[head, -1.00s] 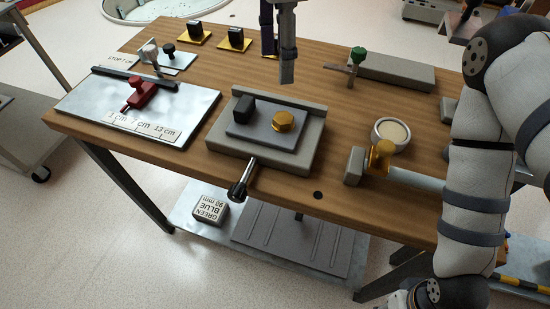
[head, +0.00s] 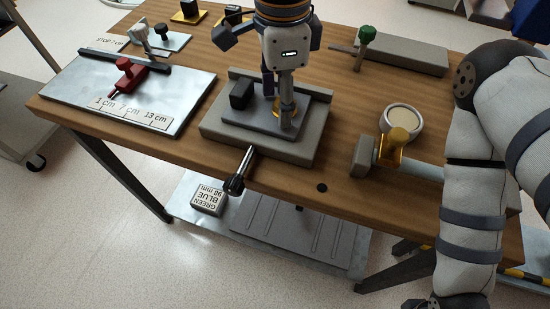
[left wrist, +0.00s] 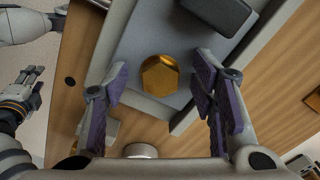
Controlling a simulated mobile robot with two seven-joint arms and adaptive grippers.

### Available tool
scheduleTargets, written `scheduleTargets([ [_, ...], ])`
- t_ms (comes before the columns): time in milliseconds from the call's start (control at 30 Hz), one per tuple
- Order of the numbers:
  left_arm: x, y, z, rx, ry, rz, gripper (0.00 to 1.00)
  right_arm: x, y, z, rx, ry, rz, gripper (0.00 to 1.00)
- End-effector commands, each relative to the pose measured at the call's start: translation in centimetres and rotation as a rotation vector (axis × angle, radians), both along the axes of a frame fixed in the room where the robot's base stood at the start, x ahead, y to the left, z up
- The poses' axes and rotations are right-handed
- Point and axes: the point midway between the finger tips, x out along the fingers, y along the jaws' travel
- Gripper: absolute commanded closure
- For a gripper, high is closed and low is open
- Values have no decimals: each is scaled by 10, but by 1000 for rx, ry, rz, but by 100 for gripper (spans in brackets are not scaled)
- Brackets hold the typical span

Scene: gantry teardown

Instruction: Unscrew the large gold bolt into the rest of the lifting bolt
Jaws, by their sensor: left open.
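The large gold hex bolt (left wrist: 160,75) sits on the grey plate (left wrist: 135,42) of the vise-like block (head: 220,122). In the head view the bolt (head: 275,108) is partly hidden by my left gripper (head: 279,110). My left gripper is open above the plate, fingers pointing down. In the left wrist view its fingers (left wrist: 163,92) are either side of the bolt, clear of it. My right gripper (left wrist: 28,78) shows small at the left of that view; its opening is unclear. I cannot tell which thing is the lifting bolt's rest.
A black block (head: 241,93) stands on the plate beside the bolt. A black-handled lever (head: 238,178) sticks out in front. To the right are a cream-filled bowl (head: 402,120) and a gold piece (head: 396,146) on a grey bar. A red clamp (head: 130,74) lies on the left plate.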

Motion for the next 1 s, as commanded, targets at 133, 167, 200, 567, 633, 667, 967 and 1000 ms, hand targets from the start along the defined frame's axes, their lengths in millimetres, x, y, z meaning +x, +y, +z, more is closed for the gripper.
scheduleTargets([
  [133, 0, 0, 1, 0, 0, 0, 73, 0, 0, 0, 0, -1, 0, 60],
  [167, 0, 0, 1, 0, 0, 0, 80, 0, 0, 0, 0, -1, 0, 60],
  [200, 0, 0, 1, 0, 0, 0, 89, 0, 0, 0, 0, -1, 0, 60],
  [567, -1, 0, 8, 3, -14, 171, 100, 18, 0, 18, 0, -65, 1, 60],
  [633, -2, 0, 7, 2, -11, 233, 100, 22, 0, 21, 0, -79, 0, 60],
  [667, -2, 0, 6, 3, -9, 252, 100, 23, 0, 22, 0, -82, 0, 60],
  [967, -2, -1, 1, 1, 0, 283, 100, 22, 0, 21, 0, -78, 0, 60],
  [1000, -2, -1, 2, 1, -2, 296, 100, 23, 0, 22, 0, -84, 0, 60],
])
